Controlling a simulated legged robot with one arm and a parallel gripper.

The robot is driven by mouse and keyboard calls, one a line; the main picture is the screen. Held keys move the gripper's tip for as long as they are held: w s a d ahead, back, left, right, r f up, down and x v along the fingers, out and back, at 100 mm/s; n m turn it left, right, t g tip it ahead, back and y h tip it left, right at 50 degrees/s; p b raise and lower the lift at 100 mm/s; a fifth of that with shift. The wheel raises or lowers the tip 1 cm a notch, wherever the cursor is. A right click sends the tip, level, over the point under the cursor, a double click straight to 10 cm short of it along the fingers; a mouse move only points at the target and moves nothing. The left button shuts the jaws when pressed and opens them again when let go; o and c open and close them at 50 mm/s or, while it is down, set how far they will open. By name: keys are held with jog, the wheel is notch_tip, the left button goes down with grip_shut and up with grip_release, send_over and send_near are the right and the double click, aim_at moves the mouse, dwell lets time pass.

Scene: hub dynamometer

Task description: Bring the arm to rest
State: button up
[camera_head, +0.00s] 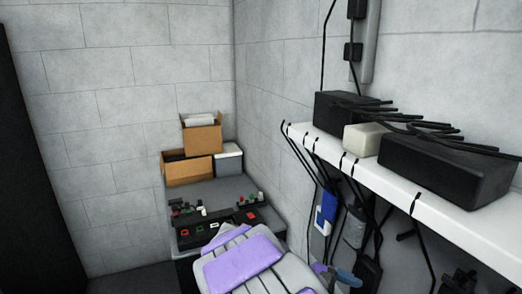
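I cannot make out my gripper's fingers anywhere in the head camera view. A purple and pale grey ribbed shape (243,262) fills the bottom middle of the picture, in front of a dark bench. I cannot tell whether it is part of me. No object is visibly held.
A dark bench (214,191) with buttons and small coloured parts stands in the corner. Cardboard boxes (187,168) and a grey bin (228,159) sit at its back. A white shelf (430,204) with black boxes and cables juts from the right wall. Tools (345,277) hang below.

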jog(key=s+d+f+m+g+y+b, duration=0.1)
jog(key=s+f+m+y+b, duration=0.15)
jog(key=s, duration=0.45)
jog(key=s+d+f+m+g+y+b, duration=0.1)
jog(key=s+f+m+y, duration=0.25)
jog(key=s, duration=0.35)
jog(key=s+a+f+m+t+y+b, duration=0.1)
jog(key=s+a+f+m+y+b, duration=0.3)
jog(key=s, duration=0.6)
jog(key=a+f+m+y, duration=0.1)
jog(key=a+m+y, duration=0.1)
jog(key=a, duration=0.1)
jog(key=shift+f+m+t+y, duration=0.2)
jog(key=shift+m+t+y, duration=0.1)
jog(key=shift+m+t, duration=0.1)
